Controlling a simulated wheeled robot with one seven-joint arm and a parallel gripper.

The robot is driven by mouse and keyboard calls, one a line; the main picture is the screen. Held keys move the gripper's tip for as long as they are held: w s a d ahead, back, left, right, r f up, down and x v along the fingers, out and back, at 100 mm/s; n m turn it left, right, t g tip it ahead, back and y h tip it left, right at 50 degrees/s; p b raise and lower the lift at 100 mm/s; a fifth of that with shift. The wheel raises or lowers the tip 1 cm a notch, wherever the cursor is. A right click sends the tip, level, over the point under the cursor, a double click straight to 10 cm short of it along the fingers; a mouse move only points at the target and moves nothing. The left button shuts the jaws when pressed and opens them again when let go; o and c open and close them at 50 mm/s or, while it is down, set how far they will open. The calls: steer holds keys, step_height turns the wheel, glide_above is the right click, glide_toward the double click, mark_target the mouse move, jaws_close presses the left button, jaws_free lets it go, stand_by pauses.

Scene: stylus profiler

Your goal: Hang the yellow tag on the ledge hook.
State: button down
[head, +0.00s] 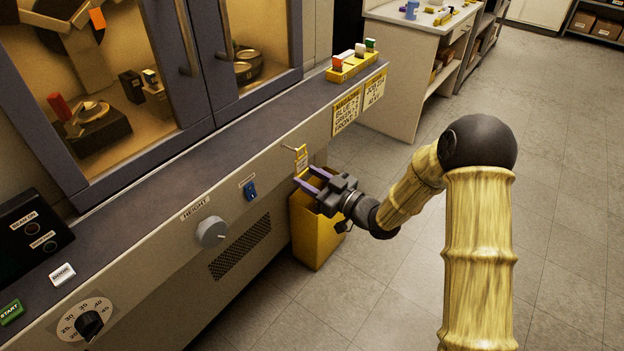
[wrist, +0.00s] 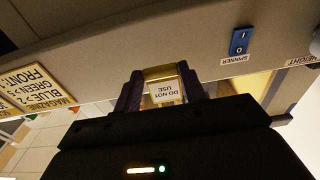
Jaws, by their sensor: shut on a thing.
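The yellow tag (head: 302,160) is upright close to the front face of the machine, just below the ledge. In the wrist view the tag (wrist: 164,90) sits between my two fingers, with its white "DO NOT USE" label upside down in the picture. My gripper (head: 311,179) is shut on the tag, reaching in from the right. A thin, pale hook-like piece (head: 290,148) shows at the tag's upper left on the front face. Whether the tag touches it or hangs on it, I cannot tell. The hook is not clear in the wrist view.
A yellow bin (head: 318,238) stands on the floor under my gripper. A blue spinner switch (head: 250,190) and a grey height knob (head: 211,232) are left of the tag. A yellow rack (head: 352,68) with coloured pieces stands on the ledge (head: 255,125). The floor at right is clear.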

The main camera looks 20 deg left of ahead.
steer(key=shift+x, duration=1.7)
steer(key=shift+f+b, duration=0.55)
steer(key=shift+b, duration=0.05)
steer(key=c, duration=0.7)
jaws_free()
steer(key=shift+c, duration=0.2)
steer(key=shift+c, duration=0.5)
glide_toward(299, 173)
steer(key=shift+w+a+f+b, duration=0.3)
steer(key=shift+w+a+f, duration=0.8)
